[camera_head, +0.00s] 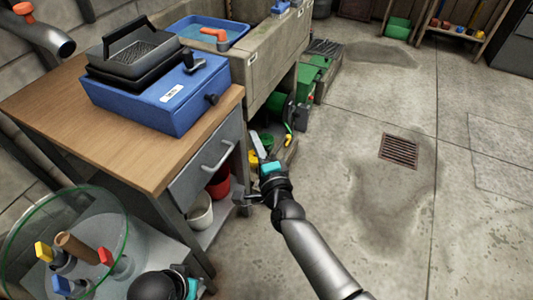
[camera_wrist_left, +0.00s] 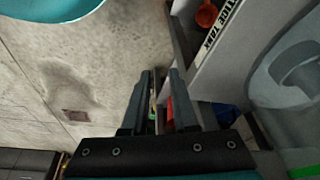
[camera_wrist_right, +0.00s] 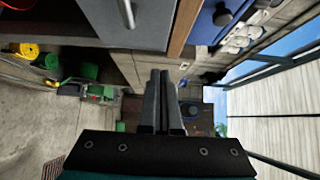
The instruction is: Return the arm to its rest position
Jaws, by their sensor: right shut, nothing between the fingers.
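My right arm comes up from the bottom of the head view. Its gripper (camera_head: 257,143) is over the floor, to the right of the workbench's drawer front. In the right wrist view its two fingers (camera_wrist_right: 160,75) lie together, with nothing between them. My left arm shows only as a dark joint at the bottom of the head view, and its gripper is hidden there. In the left wrist view the left gripper's fingers (camera_wrist_left: 161,75) stand apart with an empty gap between them.
A wooden-topped workbench (camera_head: 110,137) with a grey drawer (camera_head: 200,165) stands on the left, bearing a blue case (camera_head: 165,100) and black trays. Buckets (camera_head: 200,212) sit below. Open floor with a drain grate (camera_head: 398,150) lies right.

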